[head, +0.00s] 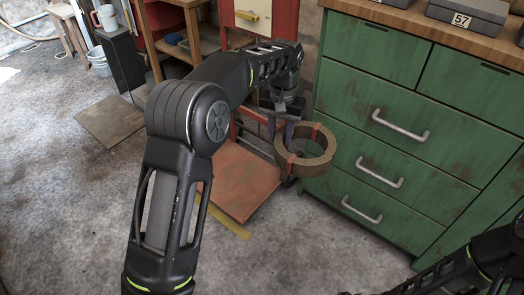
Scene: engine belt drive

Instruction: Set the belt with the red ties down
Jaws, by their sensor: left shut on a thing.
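The belt with the red ties (320,164) is a brown coiled ring. Red ties show at its left side and upper right. It hangs in the air in front of the green drawer cabinet's left edge. My left gripper (281,128) reaches down from above and is shut on the belt's left part. The fingertips are small and partly dark, so the exact contact is hard to make out. My right arm shows at the bottom right corner, but its gripper is out of the picture.
An orange-red flat plate (243,180) lies low under and left of the belt. The green drawer cabinet (400,170) with metal handles fills the right. Grey boxes (466,14) stand on its wooden top. Grey floor (300,250) is open in front.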

